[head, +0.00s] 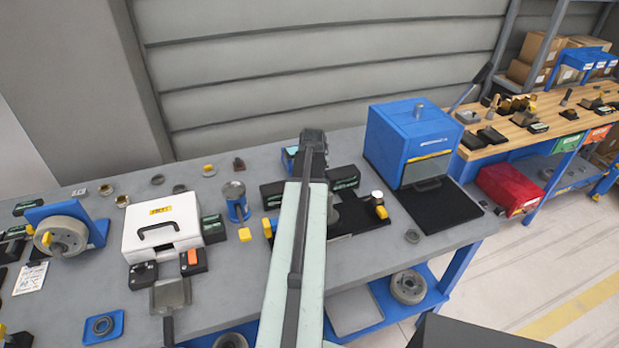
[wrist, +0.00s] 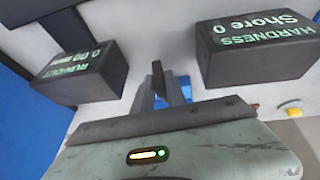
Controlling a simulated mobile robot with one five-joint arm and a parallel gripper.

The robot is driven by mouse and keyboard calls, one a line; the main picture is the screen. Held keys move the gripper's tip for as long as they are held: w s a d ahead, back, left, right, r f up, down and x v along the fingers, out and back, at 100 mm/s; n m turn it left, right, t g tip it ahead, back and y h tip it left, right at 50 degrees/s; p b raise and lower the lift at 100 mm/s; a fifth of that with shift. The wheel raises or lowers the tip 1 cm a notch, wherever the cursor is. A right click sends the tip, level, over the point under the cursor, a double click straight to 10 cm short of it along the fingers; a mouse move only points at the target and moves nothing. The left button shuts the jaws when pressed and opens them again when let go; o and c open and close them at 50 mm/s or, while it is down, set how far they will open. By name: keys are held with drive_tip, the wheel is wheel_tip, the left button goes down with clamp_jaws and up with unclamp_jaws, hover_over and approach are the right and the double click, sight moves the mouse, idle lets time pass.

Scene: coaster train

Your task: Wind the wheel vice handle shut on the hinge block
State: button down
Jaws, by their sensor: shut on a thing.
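My arm reaches up the middle of the head view to the back of the grey workbench (head: 390,258). In the wrist view my gripper (wrist: 166,88) is shut on a narrow dark bar (wrist: 158,78), which seems to be the vice handle. Most of the bar is hidden. In the head view my arm covers the middle of a dark fixture (head: 350,217) with yellow parts at its ends, seemingly the wheel vice. I cannot make out the hinge block.
Hardness (wrist: 258,48) and runout (wrist: 80,72) displays flank my gripper closely. A blue box machine (head: 410,142) stands to the right. A white case (head: 161,225), a blue cylinder (head: 237,203) and a blue wheel stand (head: 95,222) stand to the left.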

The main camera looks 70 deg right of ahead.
drive_tip(key=c, duration=1.6)
unclamp_jaws()
drive_tip(key=shift+c, duration=0.2)
drive_tip(key=p+v, duration=0.7)
drive_tip(key=shift+a+r, duration=0.15)
drive_tip(key=shift+r, duration=0.25)
